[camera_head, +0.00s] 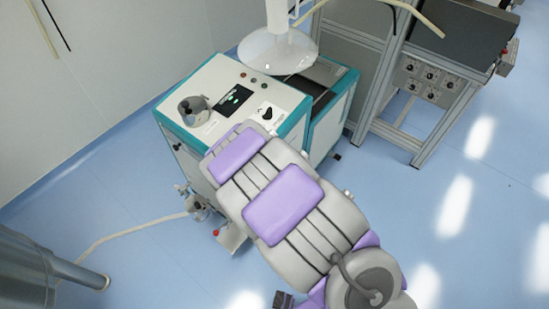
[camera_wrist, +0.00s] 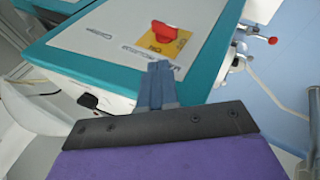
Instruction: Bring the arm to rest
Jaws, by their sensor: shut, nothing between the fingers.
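My gripper (camera_wrist: 158,68) shows in the wrist view as two blue-grey fingers closed together in front of a dark bar. Nothing is held between them. The fingertips appear over the near edge of a white panel with a teal border (camera_wrist: 200,85). A red knob on a yellow plate (camera_wrist: 165,35) lies beyond the fingertips, apart from them in the picture. I cannot tell whether the fingers touch the panel. In the head view, my grey and purple body fills the lower middle, and I cannot make out the fingers there.
A white and teal machine (camera_head: 225,85) with a small screen stands just beyond my body. A clear dome (camera_head: 278,52) is above it. A grey framed cabinet (camera_head: 430,75) stands at the upper right. A pale hose (camera_head: 135,230) crosses the left floor. Blue floor is open at right.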

